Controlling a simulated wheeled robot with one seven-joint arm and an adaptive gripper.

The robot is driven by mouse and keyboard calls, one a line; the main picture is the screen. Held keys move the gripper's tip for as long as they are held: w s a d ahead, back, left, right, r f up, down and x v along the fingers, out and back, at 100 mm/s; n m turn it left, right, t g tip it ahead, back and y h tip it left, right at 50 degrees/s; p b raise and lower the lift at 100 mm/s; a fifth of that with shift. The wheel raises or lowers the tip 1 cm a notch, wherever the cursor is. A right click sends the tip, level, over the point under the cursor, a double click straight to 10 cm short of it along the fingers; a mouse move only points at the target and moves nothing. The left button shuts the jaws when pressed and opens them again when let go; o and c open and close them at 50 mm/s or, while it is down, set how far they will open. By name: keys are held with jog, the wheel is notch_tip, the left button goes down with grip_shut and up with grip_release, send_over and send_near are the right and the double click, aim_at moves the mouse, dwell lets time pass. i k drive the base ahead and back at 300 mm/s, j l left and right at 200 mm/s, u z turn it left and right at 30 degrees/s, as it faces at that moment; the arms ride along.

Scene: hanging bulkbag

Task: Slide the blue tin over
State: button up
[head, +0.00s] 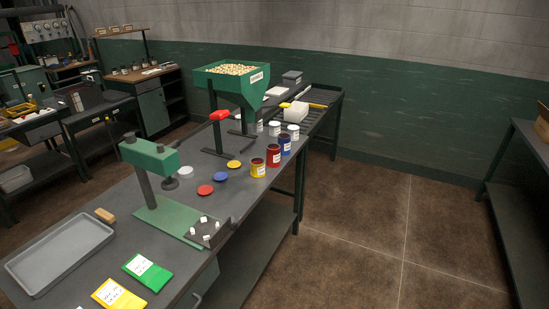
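The blue tin (285,145) stands upright near the right edge of the dark workbench (130,205), in the head view. It has a white label. A red tin (273,156) stands just in front of it, and a yellow tin (258,168) in front of that. A small white tin (275,128) is just behind the blue tin. A flat blue disc (221,177), perhaps a lid, lies on the bench left of the tins, between a red disc (205,190) and a yellow disc (233,164). My gripper is not in view.
A green hopper (238,84) full of pale pieces stands behind the tins. A green press (150,160) stands nearer, with a grey tray (60,257) and green and yellow packets (148,272) at the front. The floor right of the bench is clear.

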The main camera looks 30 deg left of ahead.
aim_at(284, 144)
jog(key=u, duration=0.55)
jog(key=i+u, duration=0.35)
jog(key=i+l+u, duration=0.2)
jog(key=i+u, duration=0.15)
jog(key=i+l+u, duration=0.45)
jog(key=i+l, duration=0.7)
jog(key=i+l+u, duration=0.1)
jog(key=i+l, duration=0.75)
jog(key=l, duration=0.1)
